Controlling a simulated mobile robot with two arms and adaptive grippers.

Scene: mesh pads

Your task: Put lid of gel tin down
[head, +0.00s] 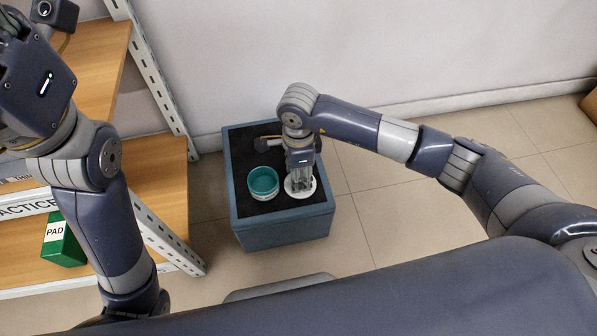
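The gel tin (263,183) is a round teal tub standing open on the black top of a blue-grey box. Its white round lid (291,193) is just right of it, level or nearly so, at the box top's right side. My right gripper (301,188) points straight down, with its fingertips at the middle of the lid. The fingers hide the lid's centre, so I cannot tell whether they grip it. I also cannot tell whether the lid rests on the black top or hangs slightly above it. My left gripper is outside the view; only its arm shows at the left.
The blue-grey box (286,232) stands on the tiled floor near the wall. A wooden shelf unit (115,190) with white metal posts is at the left, with a green box labelled PAD (62,243) on it. Bare floor lies to the right of the blue-grey box.

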